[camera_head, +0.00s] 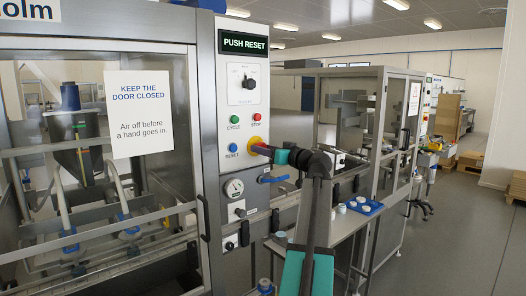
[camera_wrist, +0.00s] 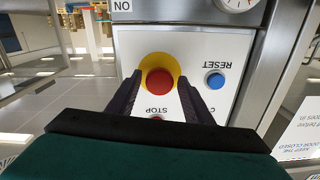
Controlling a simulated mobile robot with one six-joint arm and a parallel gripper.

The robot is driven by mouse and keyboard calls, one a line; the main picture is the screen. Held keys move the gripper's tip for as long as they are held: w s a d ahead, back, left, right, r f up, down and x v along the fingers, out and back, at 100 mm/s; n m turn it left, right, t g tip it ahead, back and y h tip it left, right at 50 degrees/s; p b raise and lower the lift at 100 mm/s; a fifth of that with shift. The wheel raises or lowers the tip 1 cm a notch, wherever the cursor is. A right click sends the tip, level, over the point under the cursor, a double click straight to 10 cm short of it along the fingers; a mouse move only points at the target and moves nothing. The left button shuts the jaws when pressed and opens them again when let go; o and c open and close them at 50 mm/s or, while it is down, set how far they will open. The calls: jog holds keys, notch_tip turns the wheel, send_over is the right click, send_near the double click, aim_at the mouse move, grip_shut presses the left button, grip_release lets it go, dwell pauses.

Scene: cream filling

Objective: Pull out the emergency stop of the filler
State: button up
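The emergency stop is a red mushroom knob on a yellow disc; it shows in the wrist view (camera_wrist: 160,82), and in the head view (camera_head: 255,142) it is partly hidden by my gripper. The filler's control panel (camera_head: 245,104) carries it, with a display (camera_head: 245,44) reading PUSH RESET. In the wrist view my gripper (camera_wrist: 160,84) has its two dark fingers apart, one on each side of the red knob, with small gaps seeming to show. Whether the fingertips touch the knob cannot be told. In the head view my gripper (camera_head: 268,150) reaches the panel at the stop.
A blue reset button (camera_head: 233,148), green cycle button (camera_head: 234,119) and red stop button (camera_head: 255,119) sit close by. A gauge (camera_head: 233,187) and blue-handled valve (camera_head: 273,179) are below. The glazed door (camera_head: 95,180) is left; a blue tray (camera_head: 364,206) with white jars is right.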

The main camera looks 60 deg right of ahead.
jog(key=shift+o, duration=0.4)
jog(key=shift+s, duration=0.1)
jog(key=b+v, duration=0.3)
jog(key=v, duration=1)
jog(key=shift+s+a+b, duration=0.15)
jog(key=shift+s+b, duration=0.1)
jog(key=shift+b, duration=0.15)
